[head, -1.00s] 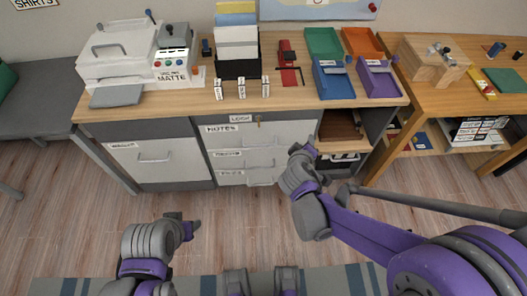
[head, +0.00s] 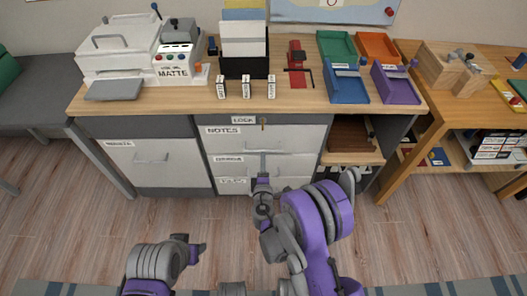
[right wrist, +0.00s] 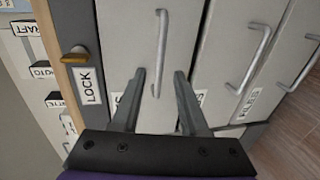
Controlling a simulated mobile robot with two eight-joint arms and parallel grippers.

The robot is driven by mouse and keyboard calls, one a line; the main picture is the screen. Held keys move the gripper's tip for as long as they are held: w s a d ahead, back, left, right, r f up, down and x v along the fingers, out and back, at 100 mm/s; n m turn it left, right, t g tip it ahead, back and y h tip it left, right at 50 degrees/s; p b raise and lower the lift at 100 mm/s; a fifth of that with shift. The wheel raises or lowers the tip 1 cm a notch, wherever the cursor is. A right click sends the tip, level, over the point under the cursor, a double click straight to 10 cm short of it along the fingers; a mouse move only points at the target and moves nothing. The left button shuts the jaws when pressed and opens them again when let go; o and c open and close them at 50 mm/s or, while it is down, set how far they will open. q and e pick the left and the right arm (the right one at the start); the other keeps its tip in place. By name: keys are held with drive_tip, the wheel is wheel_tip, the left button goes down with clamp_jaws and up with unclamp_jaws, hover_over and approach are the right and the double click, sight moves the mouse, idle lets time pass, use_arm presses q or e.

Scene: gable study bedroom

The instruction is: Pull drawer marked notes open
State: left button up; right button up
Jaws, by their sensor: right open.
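The drawer marked NOTES (head: 225,142) is the top light-grey drawer under the desk, just below the LOCK label. Its front looks flush with the cabinet. Its bar handle (right wrist: 158,40) shows in the right wrist view. My right gripper (head: 263,167) is in front of this drawer in the head view. In the right wrist view its two fingers (right wrist: 160,74) are apart, with the near end of the handle showing between them; whether they reach around it in depth I cannot tell. My left gripper (head: 193,250) is low, away from the drawers; its jaw opening is unclear.
Below are two more drawers, the lowest marked FILES (right wrist: 243,108) in the right wrist view. A key (right wrist: 76,57) sits in the lock beside the NOTES drawer. An open shelf (head: 350,145) is to the right. The floor in front is clear.

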sight(263, 151)
drive_tip(key=x, duration=0.7)
drive_tip(key=shift+b, duration=0.3)
clamp_jaws()
idle(1.0)
